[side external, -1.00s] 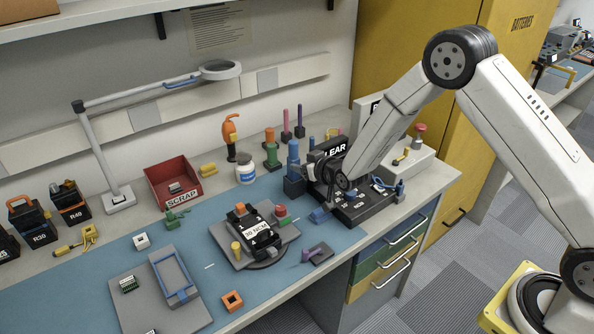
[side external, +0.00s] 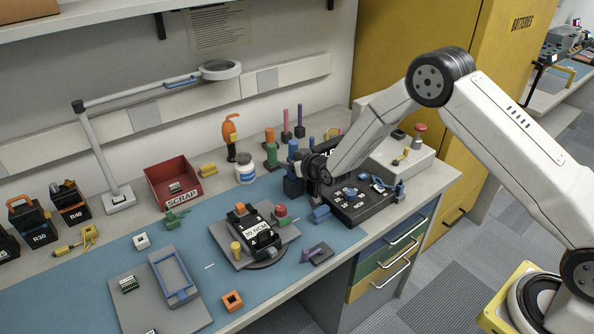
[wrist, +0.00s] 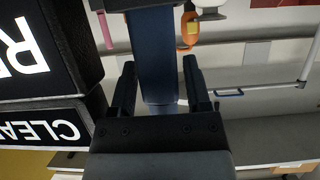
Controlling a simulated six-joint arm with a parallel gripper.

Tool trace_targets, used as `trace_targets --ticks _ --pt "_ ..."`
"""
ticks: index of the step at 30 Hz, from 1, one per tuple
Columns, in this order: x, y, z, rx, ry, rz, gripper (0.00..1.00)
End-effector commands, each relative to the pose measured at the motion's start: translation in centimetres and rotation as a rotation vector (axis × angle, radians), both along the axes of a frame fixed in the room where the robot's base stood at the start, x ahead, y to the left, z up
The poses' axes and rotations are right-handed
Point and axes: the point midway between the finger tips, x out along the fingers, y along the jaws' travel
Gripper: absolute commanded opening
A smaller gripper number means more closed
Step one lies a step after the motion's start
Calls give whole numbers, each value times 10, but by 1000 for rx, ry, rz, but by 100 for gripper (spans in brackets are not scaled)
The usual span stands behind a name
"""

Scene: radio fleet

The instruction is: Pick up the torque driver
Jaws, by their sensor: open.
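A blue upright tool (side external: 293,148), which looks like the torque driver, stands in a dark blue holder (side external: 293,186) at the back of the bench. My gripper (side external: 306,172) is beside it, on its right, low and close to the holder. In the wrist view a tall dark blue body (wrist: 153,55) stands between the two open fingers of my gripper (wrist: 159,68). I cannot tell whether this is the tool or its holder, or whether the fingers touch it. My wrist hides part of the holder's right side.
A black board (side external: 360,208) with blue parts lies below my wrist. The black CLEAR box (wrist: 45,125) is close beside the fingers. Orange, green and pink upright tools stand nearby.

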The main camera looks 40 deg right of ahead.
Motion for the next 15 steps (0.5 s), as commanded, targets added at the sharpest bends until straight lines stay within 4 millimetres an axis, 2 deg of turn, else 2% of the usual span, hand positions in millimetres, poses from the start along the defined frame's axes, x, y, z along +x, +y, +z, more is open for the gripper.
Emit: trace_targets --ticks 15 --pt "1 0 0 0 0 0 62"
